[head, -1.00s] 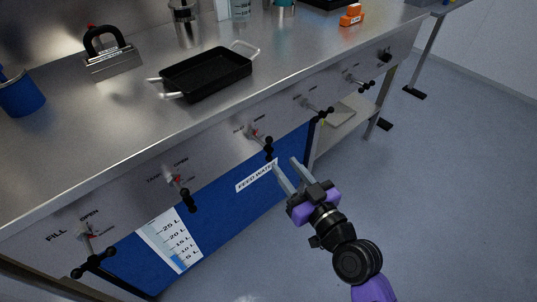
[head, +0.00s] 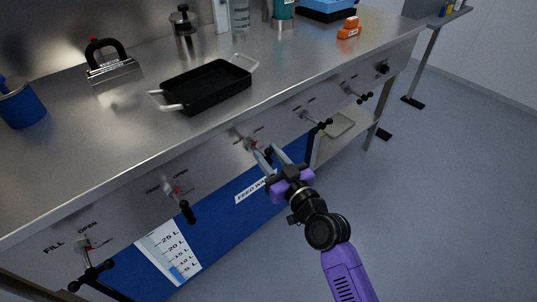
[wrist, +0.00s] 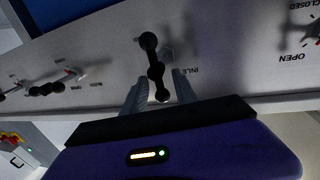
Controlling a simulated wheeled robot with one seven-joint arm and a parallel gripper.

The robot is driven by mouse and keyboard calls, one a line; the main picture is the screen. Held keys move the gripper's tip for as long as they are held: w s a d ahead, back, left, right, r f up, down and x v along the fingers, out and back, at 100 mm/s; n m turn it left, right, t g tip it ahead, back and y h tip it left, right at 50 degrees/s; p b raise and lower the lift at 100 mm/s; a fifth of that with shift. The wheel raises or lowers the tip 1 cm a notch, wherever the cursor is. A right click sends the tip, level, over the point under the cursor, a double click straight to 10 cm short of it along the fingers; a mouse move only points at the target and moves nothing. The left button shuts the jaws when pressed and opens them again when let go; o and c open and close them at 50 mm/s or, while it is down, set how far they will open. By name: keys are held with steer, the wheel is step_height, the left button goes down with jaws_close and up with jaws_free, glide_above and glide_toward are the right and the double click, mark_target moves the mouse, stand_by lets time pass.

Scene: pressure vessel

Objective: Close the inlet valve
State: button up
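The inlet valve (head: 250,143) is on the steel front panel, with a red mark beside it in the head view. In the wrist view its black handle (wrist: 155,70), with ball-shaped knobs, stands out from the panel beside lettering that reads "INLE". My gripper (head: 265,152) is close to the panel at this valve and hides most of the handle in the head view. In the wrist view my gripper (wrist: 160,92) is open, with one finger on each side of the handle's lower knob. Gaps show between the knob and the fingers.
Other valves sit along the panel, one on the left (head: 178,195) and one on the right (head: 315,120). A blue feed water tank (head: 225,215) stands below. A black tray (head: 205,88) lies on the bench above.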

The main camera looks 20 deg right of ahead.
jaws_close()
